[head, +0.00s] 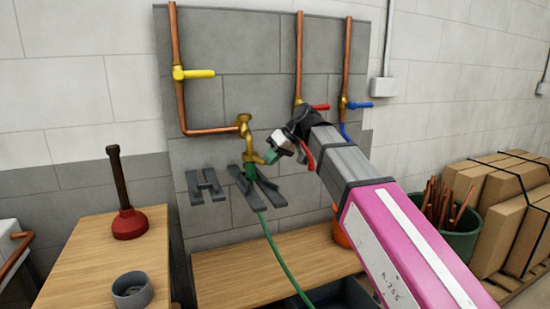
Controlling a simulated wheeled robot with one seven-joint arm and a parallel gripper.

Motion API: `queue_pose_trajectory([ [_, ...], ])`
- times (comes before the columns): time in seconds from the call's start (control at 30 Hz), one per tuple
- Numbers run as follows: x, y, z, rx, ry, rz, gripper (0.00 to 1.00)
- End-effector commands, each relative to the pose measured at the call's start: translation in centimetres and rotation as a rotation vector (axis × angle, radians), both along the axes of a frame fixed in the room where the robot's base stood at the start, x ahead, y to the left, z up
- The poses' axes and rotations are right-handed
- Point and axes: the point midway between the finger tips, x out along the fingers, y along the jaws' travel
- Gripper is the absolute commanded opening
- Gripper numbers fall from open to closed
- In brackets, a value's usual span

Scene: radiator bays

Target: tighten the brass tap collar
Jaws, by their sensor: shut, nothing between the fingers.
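A brass tap (245,130) is fixed to the grey block wall panel at the end of a copper pipe. Its spout points down, and a green hose (262,222) hangs from below it. A green fitting (251,172) shows at the top of the hose, just under the tap's mouth. I cannot make out the brass collar clearly as a separate part. My gripper (270,157) is shut and empty, just right of the tap's lower end. Whether its tips touch the tap cannot be told. My arm comes in from the lower right.
Grey brackets (206,187) stand out of the wall beside the hose. Copper pipes with yellow (198,73), red and blue (360,105) levers run above. A plunger (130,222) and grey cup (132,291) stand on the left bench. Cardboard boxes (482,185) are at right.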

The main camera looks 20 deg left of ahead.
Motion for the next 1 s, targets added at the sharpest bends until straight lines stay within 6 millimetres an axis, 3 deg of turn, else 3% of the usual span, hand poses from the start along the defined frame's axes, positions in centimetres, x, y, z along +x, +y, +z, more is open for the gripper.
queue_pose_trajectory([
  [0.2, -1.4, 0.2, -0.1, 0.001, -0.001, -0.141, 0.0],
  [1.0, -2.2, 0.6, 0.0, 0.0, 0.001, -0.133, 0.0],
])
